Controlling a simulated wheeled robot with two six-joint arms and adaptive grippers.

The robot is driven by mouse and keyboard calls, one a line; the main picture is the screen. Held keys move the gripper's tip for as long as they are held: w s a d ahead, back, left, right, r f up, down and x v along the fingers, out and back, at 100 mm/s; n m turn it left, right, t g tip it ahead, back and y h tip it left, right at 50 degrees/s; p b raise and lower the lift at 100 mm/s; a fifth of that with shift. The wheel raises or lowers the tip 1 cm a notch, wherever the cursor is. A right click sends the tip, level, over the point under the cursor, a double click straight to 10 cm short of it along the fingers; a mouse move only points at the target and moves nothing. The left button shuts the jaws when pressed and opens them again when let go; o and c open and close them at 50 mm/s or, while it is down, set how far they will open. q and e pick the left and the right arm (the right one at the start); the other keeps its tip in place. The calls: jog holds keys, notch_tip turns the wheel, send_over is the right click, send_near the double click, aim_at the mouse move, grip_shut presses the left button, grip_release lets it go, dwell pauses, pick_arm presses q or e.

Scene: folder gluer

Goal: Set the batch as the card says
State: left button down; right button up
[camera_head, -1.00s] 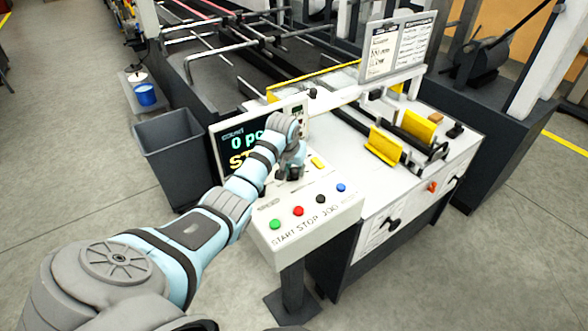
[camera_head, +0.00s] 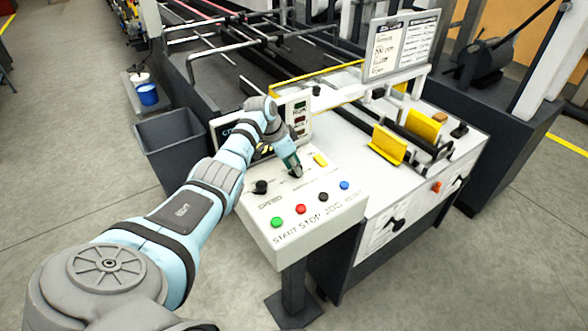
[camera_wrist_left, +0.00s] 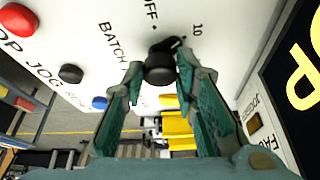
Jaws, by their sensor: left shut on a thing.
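My left gripper (camera_head: 294,170) is down at the control panel (camera_head: 330,205). In the left wrist view its fingers (camera_wrist_left: 160,75) are shut on the black batch knob (camera_wrist_left: 160,66), one on each side. The knob's pointer is turned towards the mark by 10, past OFF; other marks are hidden. In the head view the gripper covers the knob. The display (camera_head: 228,132) is mostly hidden behind my left arm. The card (camera_head: 386,48) stands on a board above the machine; its writing is too small to read surely. My right gripper is not in view.
Green (camera_head: 278,222), red (camera_head: 301,209), black (camera_head: 323,197) and blue (camera_head: 344,185) buttons line the panel's front. A grey bin (camera_head: 170,140) stands left of the panel.

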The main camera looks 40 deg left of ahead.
pick_arm(q)
jog(key=shift+m+b, duration=0.4)
jog(key=shift+m, duration=0.1)
jog(key=c, duration=1.4)
grip_release()
jog(key=shift+w, duration=0.1)
jog(key=shift+o, duration=0.6)
jog(key=shift+w+f, duration=0.1)
